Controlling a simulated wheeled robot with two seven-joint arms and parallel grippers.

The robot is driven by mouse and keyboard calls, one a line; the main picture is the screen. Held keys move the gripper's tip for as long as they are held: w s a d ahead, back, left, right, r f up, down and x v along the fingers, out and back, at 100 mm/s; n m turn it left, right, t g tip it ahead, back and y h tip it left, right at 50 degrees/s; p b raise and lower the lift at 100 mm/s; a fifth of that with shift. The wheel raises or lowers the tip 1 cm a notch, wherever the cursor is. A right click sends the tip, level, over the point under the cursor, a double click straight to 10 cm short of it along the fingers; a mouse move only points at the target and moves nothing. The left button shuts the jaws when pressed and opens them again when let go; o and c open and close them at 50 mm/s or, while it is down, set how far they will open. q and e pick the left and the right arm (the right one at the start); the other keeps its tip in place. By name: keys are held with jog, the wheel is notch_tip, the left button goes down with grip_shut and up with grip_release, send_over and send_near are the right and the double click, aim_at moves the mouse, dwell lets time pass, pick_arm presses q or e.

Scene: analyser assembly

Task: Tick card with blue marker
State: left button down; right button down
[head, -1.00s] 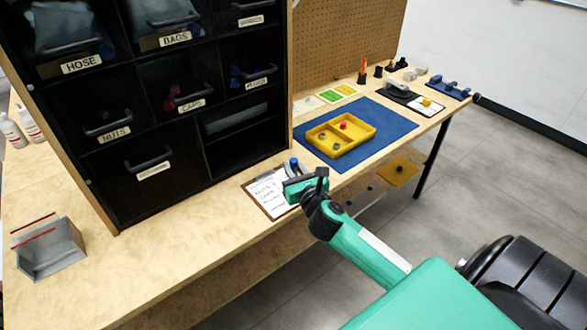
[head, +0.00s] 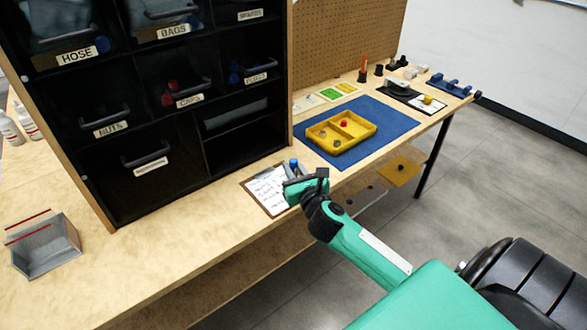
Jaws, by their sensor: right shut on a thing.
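The card (head: 268,191) is a white sheet with handwritten lines on a brown clipboard, lying on the bench near its front edge. My right gripper (head: 297,178) is over the card's right side, and its arm hides that part. A blue marker (head: 293,166) shows its blue end just above the gripper; the gripper is shut on it. Its tip is hidden, so I cannot tell whether it touches the paper. My left gripper is not in view.
A black drawer cabinet (head: 200,120) stands behind the card. A yellow tray (head: 341,140) with small parts sits on a blue mat (head: 392,127) to the right. A grey bin (head: 45,247) is at the far left. The bench (head: 165,265) between bin and card is clear.

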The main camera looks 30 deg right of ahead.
jog(key=shift+f, duration=0.55)
dwell(0.8)
dwell(0.5)
